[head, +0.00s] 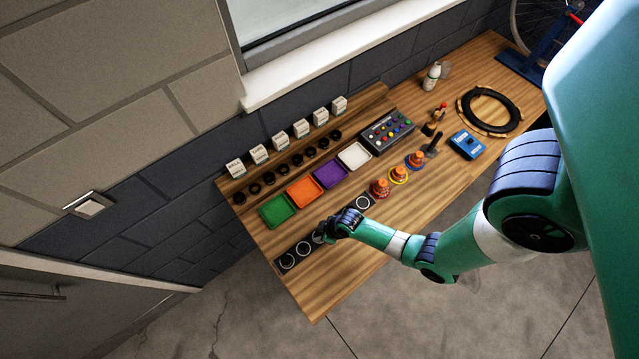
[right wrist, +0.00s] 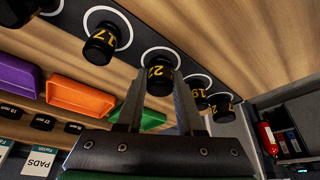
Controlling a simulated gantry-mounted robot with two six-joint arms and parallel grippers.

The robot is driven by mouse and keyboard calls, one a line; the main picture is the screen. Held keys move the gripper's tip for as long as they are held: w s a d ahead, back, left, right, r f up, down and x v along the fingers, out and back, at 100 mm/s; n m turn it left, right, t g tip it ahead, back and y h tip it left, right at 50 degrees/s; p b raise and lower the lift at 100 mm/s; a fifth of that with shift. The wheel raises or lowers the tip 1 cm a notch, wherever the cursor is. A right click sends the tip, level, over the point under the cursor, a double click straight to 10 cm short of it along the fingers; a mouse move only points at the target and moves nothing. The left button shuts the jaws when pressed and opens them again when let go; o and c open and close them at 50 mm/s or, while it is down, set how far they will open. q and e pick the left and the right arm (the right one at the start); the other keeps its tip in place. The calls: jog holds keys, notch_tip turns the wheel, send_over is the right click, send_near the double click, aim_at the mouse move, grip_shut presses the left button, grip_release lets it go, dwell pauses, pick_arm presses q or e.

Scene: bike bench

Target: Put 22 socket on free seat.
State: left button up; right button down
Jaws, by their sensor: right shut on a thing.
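The black 22 socket (right wrist: 160,78) with yellow numerals is between the two fingertips of my right gripper (right wrist: 157,92), which is shut on it. A white ring on the dark seat strip shows right behind the socket; I cannot tell whether the socket touches the strip. The 17 socket (right wrist: 100,45) stands at a ring to its left, and the 19 socket (right wrist: 201,100) at a ring to its right. In the head view my right gripper (head: 328,231) is over the strip (head: 294,256) and hides part of it. My left gripper is not in view.
Green (head: 277,210), orange (head: 304,191), purple (head: 331,174) and white (head: 354,155) trays lie behind the strip. Several orange-topped items (head: 380,188) stand to the right, with a blue box (head: 467,145) and tyre (head: 490,111) beyond. The bench's front-left wood is clear.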

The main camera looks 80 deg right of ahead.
jog(key=c, duration=1)
grip_release()
jog(key=shift+f, duration=0.2)
jog(key=o, duration=0.5)
jog(key=shift+c, duration=0.2)
jog(key=shift+r, duration=0.1)
jog(key=shift+r, duration=0.2)
jog(key=p+v, duration=0.6)
jog(key=v, duration=0.6)
jog(key=shift+p, duration=0.4)
